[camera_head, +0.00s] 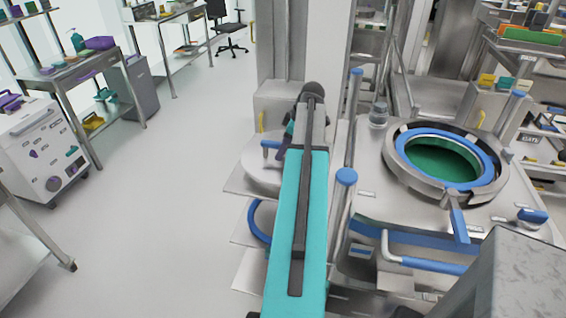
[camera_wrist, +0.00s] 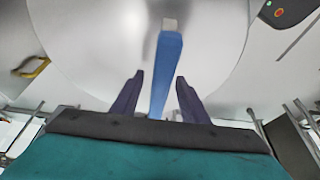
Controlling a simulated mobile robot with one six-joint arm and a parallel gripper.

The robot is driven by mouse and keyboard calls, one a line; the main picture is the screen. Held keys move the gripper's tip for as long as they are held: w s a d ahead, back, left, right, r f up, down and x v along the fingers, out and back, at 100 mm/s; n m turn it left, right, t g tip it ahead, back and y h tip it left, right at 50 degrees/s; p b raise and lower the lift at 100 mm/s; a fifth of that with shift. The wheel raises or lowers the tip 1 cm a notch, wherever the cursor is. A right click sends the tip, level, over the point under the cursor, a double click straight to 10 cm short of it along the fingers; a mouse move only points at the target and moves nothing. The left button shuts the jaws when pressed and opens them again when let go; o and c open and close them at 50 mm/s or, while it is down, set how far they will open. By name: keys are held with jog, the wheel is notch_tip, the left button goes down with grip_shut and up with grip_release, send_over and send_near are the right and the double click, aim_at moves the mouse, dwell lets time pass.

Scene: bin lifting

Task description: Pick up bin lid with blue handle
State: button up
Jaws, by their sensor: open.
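The bin lid (camera_wrist: 95,50) is a pale grey round disc that fills much of the wrist view. Its blue handle (camera_wrist: 168,65) stands out toward the camera, with its near end between the two dark fingers of my gripper (camera_wrist: 158,95). The fingers are apart, with a gap on each side of the handle. In the head view the lid (camera_head: 262,172) lies on a grey shelf left of the round port, with a bit of its blue handle (camera_head: 271,144) showing. My teal arm hides much of the lid and my fingers there.
A round port with a blue ring (camera_head: 489,165) and green inside stands to the right. A blue-capped post (camera_head: 346,177) is close right of my arm. Lower shelves (camera_head: 250,230) hold another blue ring. The floor (camera_head: 165,200) at left is clear.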

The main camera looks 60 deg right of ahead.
grip_shut()
dwell(1.3)
jog(key=shift+r, duration=0.1)
